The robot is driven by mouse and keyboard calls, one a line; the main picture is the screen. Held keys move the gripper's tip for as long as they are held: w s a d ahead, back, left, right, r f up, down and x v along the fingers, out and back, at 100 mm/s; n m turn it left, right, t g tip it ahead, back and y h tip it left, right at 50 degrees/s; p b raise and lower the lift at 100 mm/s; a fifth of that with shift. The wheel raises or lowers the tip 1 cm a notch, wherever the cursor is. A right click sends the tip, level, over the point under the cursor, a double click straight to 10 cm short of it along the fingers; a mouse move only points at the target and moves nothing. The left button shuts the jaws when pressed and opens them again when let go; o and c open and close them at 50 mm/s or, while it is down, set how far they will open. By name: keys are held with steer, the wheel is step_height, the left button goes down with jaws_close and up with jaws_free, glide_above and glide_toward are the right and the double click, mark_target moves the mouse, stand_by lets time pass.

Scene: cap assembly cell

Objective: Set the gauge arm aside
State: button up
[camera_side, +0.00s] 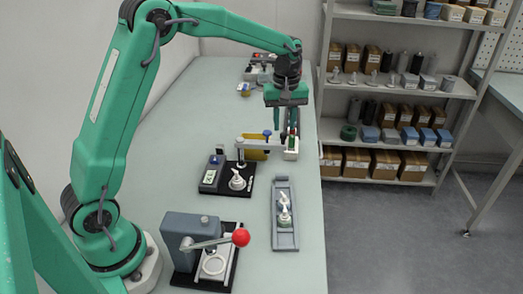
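A gauge stand with a black base (209,188) is at the middle of the bench, and a white cap (238,181) sits on the base. Its upright post (240,152) carries the pale gauge arm (257,143), which reaches out to the right and has a blue knob (267,133) on top. The arm's right end is a whitish block (291,154). My gripper (286,125) points down just above this right end, with its two fingers apart. Dark and red details show between or behind the fingers. Whether the fingers touch the arm is too small to tell.
A grey press with a red ball handle (241,237) stands in front. A grey tray (286,240) with white caps lies at right. A yellow box (254,154) is behind the gauge arm. Small devices (259,68) stand at the far end. Bench space at left is clear.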

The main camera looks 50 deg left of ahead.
steer(key=shift+r, duration=2.8)
steer(key=s+d+r+m+t, duration=0.1)
steer(key=s+r+m, duration=0.25)
steer(key=s, duration=0.35)
steer(key=s+d+r+m+t, duration=0.1)
steer(key=s+r+m+t, duration=0.1)
steer(key=s+r, duration=0.35)
steer(key=s+d+f+m+t, duration=0.1)
steer(key=s+f+m, duration=0.4)
steer(key=s, duration=1)
steer(key=shift+s+d+f+m+t, duration=0.15)
steer(key=shift+s+f+m+t, duration=0.2)
steer(key=shift+m+t, duration=0.4)
